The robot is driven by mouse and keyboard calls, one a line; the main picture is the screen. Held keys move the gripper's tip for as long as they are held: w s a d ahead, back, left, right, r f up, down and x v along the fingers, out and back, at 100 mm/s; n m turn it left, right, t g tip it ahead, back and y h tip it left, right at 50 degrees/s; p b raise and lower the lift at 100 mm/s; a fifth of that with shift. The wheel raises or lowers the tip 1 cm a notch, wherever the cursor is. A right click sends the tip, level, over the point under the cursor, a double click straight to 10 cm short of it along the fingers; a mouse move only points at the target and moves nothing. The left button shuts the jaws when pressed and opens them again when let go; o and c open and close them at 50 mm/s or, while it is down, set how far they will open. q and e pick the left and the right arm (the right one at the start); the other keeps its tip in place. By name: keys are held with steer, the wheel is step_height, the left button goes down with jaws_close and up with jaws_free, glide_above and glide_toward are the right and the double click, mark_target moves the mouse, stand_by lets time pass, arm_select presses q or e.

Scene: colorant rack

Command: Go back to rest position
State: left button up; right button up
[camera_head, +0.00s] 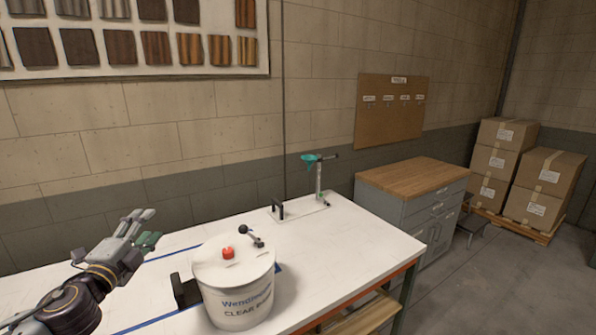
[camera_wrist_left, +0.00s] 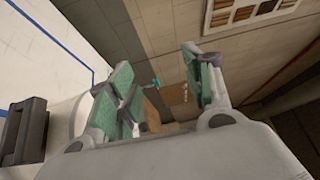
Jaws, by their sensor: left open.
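My left gripper (camera_head: 146,228) is open and empty in the head view. It is raised above the left part of the white table (camera_head: 360,232), left of a white bucket. My right gripper is in neither view.
The white bucket (camera_head: 238,290), with a red knob and a black-balled lever on its lid, stands at the table's front. A black block (camera_head: 186,290) is beside it. A wooden-topped cabinet (camera_head: 412,178) adjoins the right.

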arm_select(q)
steer(key=s+a+f+n+g+y, duration=0.15)
steer(key=s+f+n+g, duration=0.35)
steer(key=f, duration=0.7)
steer(key=s+a+f+n+g+y, duration=0.1)
steer(key=s+f+n+g+y, duration=0.2)
steer(key=s+f+n, duration=0.65)
steer(key=s+d+f+n+g+h, duration=0.15)
steer(key=s+d+f+g, duration=0.25)
steer(key=s+d+f, duration=0.4)
steer(key=s+d+f+g+h, duration=0.3)
steer(key=d+f, duration=0.3)
steer(key=d, duration=0.4)
steer(key=s+f+g, duration=0.2)
steer(key=s+f, duration=0.1)
steer(key=f, duration=3)
steer(key=s+a+f, duration=0.2)
steer(key=s+f, duration=0.7)
steer(key=s, duration=0.2)
steer(key=s+a+f, duration=0.2)
steer(key=s+f, duration=0.8)
steer(key=s, duration=0.1)
steer(key=shift+a+f+m+g, duration=0.2)
steer(key=shift+m+g, duration=0.1)
steer(key=shift+g, duration=0.1)
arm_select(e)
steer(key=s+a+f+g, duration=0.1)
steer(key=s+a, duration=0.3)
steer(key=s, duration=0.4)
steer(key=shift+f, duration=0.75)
